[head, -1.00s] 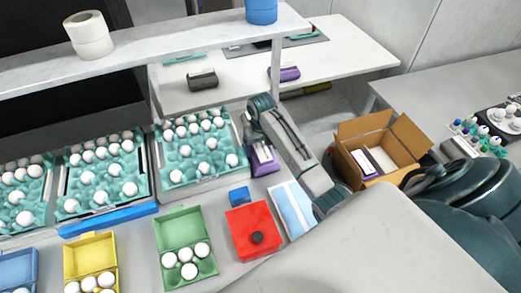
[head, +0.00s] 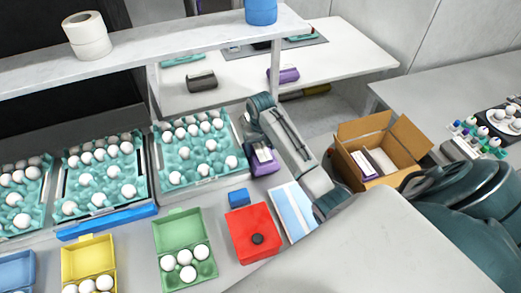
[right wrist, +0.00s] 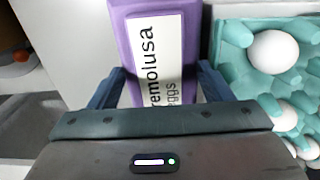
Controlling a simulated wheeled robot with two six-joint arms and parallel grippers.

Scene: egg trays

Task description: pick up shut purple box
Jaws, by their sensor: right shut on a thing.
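A shut purple box (head: 264,162) with a white label lies at the right edge of the rightmost teal egg tray (head: 200,180) in the head view. My right gripper (head: 262,147) is at this box, and its arm hides part of it. In the right wrist view the purple box (right wrist: 121,18), with its white label (right wrist: 160,60), sits between the two fingers of my right gripper (right wrist: 158,88), which is shut on it. I cannot tell whether the box is lifted. My left gripper is not in view.
An open cardboard box (head: 403,143) at the right holds another purple box (head: 363,163). A red box (head: 252,232), a small blue block (head: 238,196) and a green open carton (head: 172,231) with eggs stand near. A shelf (head: 150,38) spans above the trays.

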